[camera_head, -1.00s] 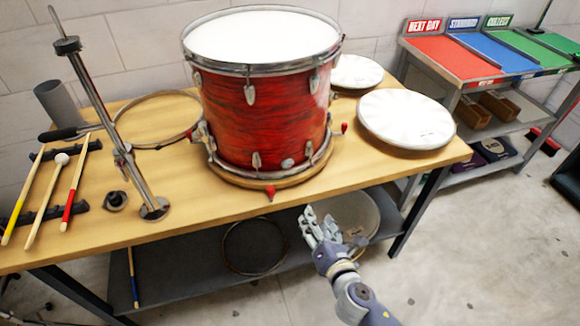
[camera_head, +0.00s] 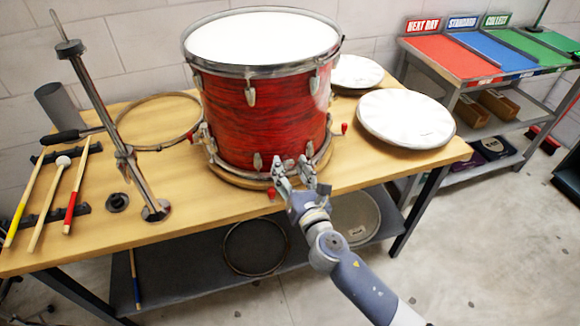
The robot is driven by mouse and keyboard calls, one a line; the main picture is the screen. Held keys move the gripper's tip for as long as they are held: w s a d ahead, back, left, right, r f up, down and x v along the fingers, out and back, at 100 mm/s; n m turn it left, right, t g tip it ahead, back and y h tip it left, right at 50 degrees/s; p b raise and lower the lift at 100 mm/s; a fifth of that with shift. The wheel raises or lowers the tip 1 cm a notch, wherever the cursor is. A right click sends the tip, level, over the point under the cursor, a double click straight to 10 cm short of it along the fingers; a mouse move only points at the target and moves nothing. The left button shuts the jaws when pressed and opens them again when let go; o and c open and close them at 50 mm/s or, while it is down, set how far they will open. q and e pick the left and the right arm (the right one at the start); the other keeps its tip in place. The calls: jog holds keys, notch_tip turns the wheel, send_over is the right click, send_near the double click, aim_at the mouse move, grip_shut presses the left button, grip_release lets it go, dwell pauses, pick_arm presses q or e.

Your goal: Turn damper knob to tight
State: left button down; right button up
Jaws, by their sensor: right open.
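The red drum (camera_head: 262,120) with a white head stands upright on a round wooden base on the bench. My right gripper (camera_head: 291,169) is open, with its fingers pointing at the drum's lower front rim, just right of the front red foot (camera_head: 270,193). A small round silver knob low on the drum's front, probably the damper knob, is now hidden behind the fingers. I cannot tell whether the fingers touch it. My left gripper is not in view.
The wooden bench (camera_head: 110,222) holds drumsticks (camera_head: 77,185) on a rack, a metal stand (camera_head: 110,130), a hoop (camera_head: 160,148) and loose white drumheads (camera_head: 405,117). Another hoop (camera_head: 255,246) lies on the shelf below. Coloured trays (camera_head: 453,56) stand at the right.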

jog(key=shift+w+a, duration=0.15)
jog(key=shift+w, duration=0.15)
jog(key=c, duration=1.1)
jog(key=shift+m, duration=0.3)
